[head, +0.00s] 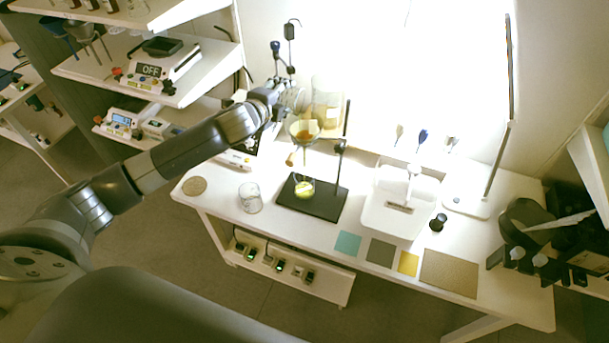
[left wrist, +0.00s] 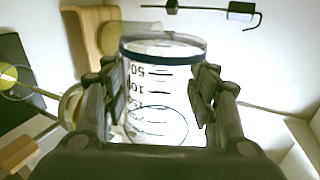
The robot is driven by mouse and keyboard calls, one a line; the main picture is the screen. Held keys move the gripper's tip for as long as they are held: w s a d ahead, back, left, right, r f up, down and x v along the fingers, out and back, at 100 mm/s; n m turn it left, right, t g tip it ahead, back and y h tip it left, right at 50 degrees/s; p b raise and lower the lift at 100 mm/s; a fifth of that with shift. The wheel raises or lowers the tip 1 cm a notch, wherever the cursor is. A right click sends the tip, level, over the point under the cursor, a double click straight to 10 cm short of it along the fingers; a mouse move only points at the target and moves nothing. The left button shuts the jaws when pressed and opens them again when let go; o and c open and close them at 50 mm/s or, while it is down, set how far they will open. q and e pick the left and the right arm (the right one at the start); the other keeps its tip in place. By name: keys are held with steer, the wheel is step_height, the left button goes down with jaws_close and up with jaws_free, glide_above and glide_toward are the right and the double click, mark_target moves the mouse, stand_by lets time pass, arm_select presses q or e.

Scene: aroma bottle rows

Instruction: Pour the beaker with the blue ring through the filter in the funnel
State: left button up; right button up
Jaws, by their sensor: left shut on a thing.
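My left gripper (head: 290,99) is beside and slightly above the funnel (head: 304,129), at the back of the table. In the left wrist view it is shut on a clear graduated beaker (left wrist: 160,78), with a dark bluish band at one end. The beaker's numbers appear upside down in that view; I cannot tell its tilt or contents. The funnel holds a brownish filter and hangs on a stand (head: 340,150). Below it, a receiving beaker (head: 304,188) with yellow liquid stands on the dark stand base (head: 325,207). My right gripper is not in view.
Another clear beaker (head: 250,198) stands to the left of the stand base, near a round cork mat (head: 194,186). Coloured squares (head: 380,252) line the front edge. Shelves with scales (head: 160,70) are at the left.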

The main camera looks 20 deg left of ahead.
arm_select(q)
steer(key=shift+r, duration=0.1)
steer(key=shift+a+n+p, duration=0.25)
steer(key=shift+n+p, duration=0.15)
steer(key=shift+a+n+h+p, duration=0.35)
steer(key=shift+n+h, duration=0.15)
steer(key=shift+h, duration=0.1)
steer(key=shift+a+f+n+h, duration=0.25)
steer(key=shift+n+h, duration=0.1)
steer(key=shift+n, duration=0.2)
steer(key=shift+a+f+n+h, duration=0.2)
steer(key=shift+n+h, duration=0.15)
steer(key=shift+n, duration=0.2)
steer(key=shift+a+f+n+t+h+b, duration=0.35)
steer(key=shift+n+h, duration=0.35)
steer(key=shift+n, duration=0.3)
steer(key=shift+d, duration=0.1)
